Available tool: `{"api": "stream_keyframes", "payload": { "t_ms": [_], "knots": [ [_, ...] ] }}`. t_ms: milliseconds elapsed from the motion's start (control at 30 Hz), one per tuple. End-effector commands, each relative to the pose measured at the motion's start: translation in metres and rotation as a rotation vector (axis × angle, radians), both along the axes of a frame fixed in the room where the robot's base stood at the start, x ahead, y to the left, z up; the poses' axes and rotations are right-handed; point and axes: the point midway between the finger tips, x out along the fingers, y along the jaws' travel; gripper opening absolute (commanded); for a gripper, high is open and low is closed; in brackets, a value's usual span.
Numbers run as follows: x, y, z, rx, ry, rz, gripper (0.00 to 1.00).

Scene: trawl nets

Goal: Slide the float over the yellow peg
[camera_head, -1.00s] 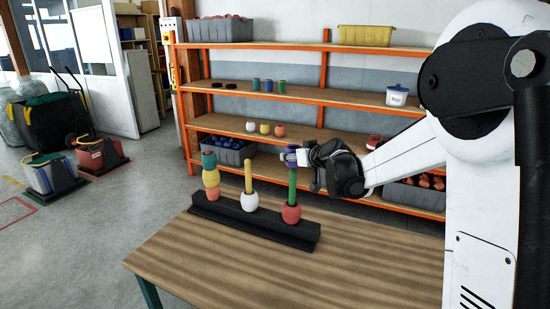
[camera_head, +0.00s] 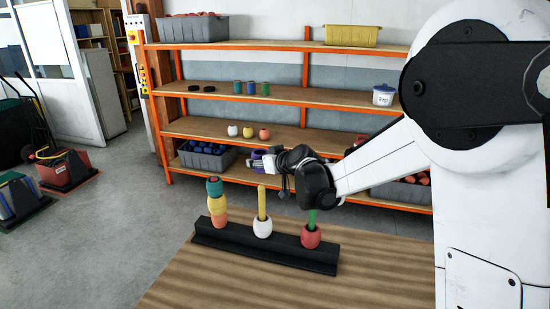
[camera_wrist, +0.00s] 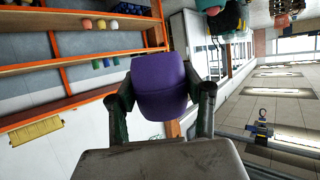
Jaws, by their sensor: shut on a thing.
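The purple float (camera_wrist: 160,86) is between the two fingers of my gripper (camera_wrist: 160,100) in the wrist view. In the head view the float (camera_head: 257,154) is partly hidden by my gripper (camera_head: 259,161). The yellow peg (camera_head: 262,203) stands upright in the middle of a black base (camera_head: 285,252), with a white float (camera_head: 262,228) around its bottom. The held float appears above the yellow peg's top in the picture, apart from it. I cannot tell how well it lines up in depth.
On the same base, a green peg (camera_head: 311,217) at right bears a red float (camera_head: 311,237). The left peg bears a stack of orange, yellow and teal floats (camera_head: 217,207). The base stands on a wooden table (camera_head: 215,278). An orange-framed shelf (camera_head: 290,131) with bins stands behind.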

Motion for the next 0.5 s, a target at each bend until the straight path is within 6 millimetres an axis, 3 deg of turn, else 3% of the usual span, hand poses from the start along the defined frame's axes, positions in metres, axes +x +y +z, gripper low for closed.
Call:
{"api": "stream_keyframes", "payload": {
  "t_ms": [500],
  "knots": [
    [0.000,0.001,-0.021,0.000,0.000,0.001,0.13]
  ]
}}
